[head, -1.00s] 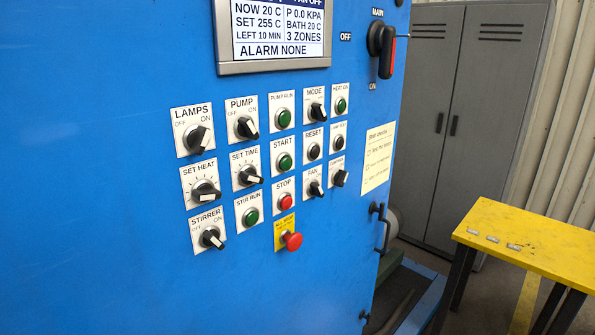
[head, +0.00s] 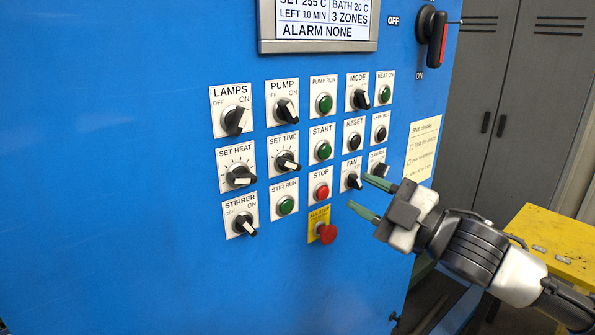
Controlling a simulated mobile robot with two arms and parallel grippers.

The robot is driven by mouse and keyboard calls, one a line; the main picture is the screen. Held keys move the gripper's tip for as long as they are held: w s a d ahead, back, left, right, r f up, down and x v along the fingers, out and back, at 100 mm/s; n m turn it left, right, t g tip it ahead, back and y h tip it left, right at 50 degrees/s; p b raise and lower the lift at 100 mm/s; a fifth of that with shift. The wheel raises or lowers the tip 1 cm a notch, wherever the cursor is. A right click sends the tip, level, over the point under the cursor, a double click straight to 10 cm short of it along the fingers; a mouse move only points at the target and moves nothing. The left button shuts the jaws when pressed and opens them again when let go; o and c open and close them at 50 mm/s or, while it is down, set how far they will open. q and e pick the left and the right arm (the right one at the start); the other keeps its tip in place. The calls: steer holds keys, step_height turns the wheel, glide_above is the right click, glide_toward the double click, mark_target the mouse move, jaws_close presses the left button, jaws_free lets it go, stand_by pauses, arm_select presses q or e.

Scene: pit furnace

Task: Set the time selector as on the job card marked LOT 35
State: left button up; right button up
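The time selector is the black knob (head: 287,161) under the label SET TIME, in the middle row of the blue panel. Its white pointer line aims to the lower right. The display (head: 318,22) above shows LEFT 10 MIN and ALARM NONE. My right gripper (head: 364,195) is open and empty, in front of the panel near the FAN knob (head: 351,178), to the right of and below the time selector. My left gripper is out of view. No card marked LOT 35 can be read; a cream paper (head: 423,147) at the panel's right has text too small to read.
Close around the time selector are the SET HEAT knob (head: 240,175), the green START button (head: 323,150) and the red STOP button (head: 322,191). A red emergency button (head: 326,233) sticks out below. A yellow table (head: 552,240) and grey lockers (head: 530,90) stand at the right.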

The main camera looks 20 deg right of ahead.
mark_target(294, 167)
steer(key=s+a+r+n+g+y, duration=0.1)
steer(key=s+a+r+n+y, duration=0.1)
steer(key=s+a, duration=0.15)
steer(key=shift+g, duration=0.3)
steer(key=p+x, duration=0.2)
steer(key=x, duration=0.1)
steer(key=p+x, duration=0.2)
steer(key=x, duration=0.1)
steer(key=p+x, duration=0.2)
steer(key=x, duration=0.1)
steer(key=shift+r, duration=0.3)
steer(key=shift+w+a+n, duration=0.3)
steer(key=shift+w+a, duration=0.1)
steer(key=shift+a, duration=0.05)
steer(key=shift+c, duration=0.4)
jaws_close()
